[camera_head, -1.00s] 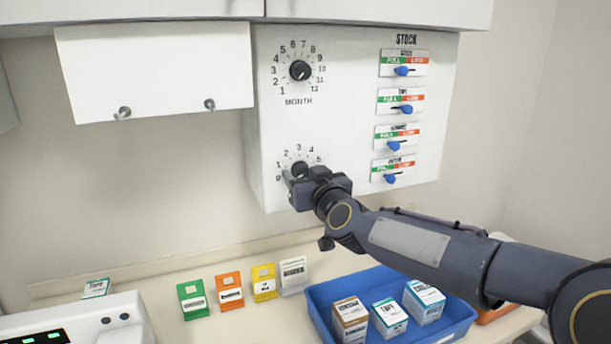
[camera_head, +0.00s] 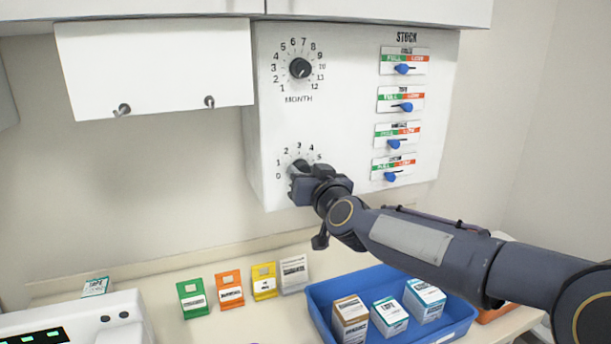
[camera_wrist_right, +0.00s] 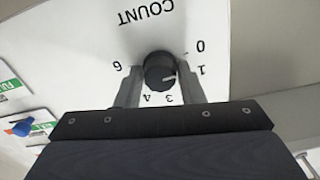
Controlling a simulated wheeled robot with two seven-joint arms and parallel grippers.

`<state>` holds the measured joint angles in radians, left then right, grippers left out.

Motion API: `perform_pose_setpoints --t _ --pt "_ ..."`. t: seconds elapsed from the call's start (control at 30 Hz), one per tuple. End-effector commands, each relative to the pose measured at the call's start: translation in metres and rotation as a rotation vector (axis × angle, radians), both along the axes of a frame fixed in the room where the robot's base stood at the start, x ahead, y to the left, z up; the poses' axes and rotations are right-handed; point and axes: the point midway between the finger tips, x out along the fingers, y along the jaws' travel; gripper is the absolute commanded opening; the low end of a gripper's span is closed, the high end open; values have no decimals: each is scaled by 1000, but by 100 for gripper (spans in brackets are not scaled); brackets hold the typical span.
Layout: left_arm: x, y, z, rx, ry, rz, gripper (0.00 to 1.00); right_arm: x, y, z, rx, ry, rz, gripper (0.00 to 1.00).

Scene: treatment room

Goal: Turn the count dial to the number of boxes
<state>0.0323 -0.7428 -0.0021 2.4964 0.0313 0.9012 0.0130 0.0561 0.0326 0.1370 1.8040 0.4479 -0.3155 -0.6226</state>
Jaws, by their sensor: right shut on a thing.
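The count dial is a black knob (camera_wrist_right: 160,72) on the white wall panel (camera_head: 345,110), below the month dial. In the right wrist view it appears upside down, with COUNT and several numbers around it. Its white pointer line points roughly toward the 1; the 2 is hidden behind a finger. My right gripper (camera_head: 301,176) is shut on the knob, with one finger on each side in the wrist view (camera_wrist_right: 160,88). Three boxes stand in the blue tray (camera_head: 320,312): a brown one (camera_head: 350,320), a teal one (camera_head: 389,317) and another teal one (camera_head: 425,301). My left gripper is not in view.
The month dial (camera_head: 300,68) sits above my gripper. Stock sliders with blue knobs (camera_head: 402,106) are on the panel's right. Green, orange, yellow and white cards (camera_head: 230,288) stand on the counter. A white device (camera_head: 75,315) is at lower left.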

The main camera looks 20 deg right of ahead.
Motion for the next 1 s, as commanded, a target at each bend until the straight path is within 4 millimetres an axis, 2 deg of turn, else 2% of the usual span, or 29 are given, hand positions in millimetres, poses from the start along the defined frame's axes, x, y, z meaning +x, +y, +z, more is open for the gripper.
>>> perform_pose_setpoints --t 1.0 --pt "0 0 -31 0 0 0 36 0 0 -1 954 -56 1 12"
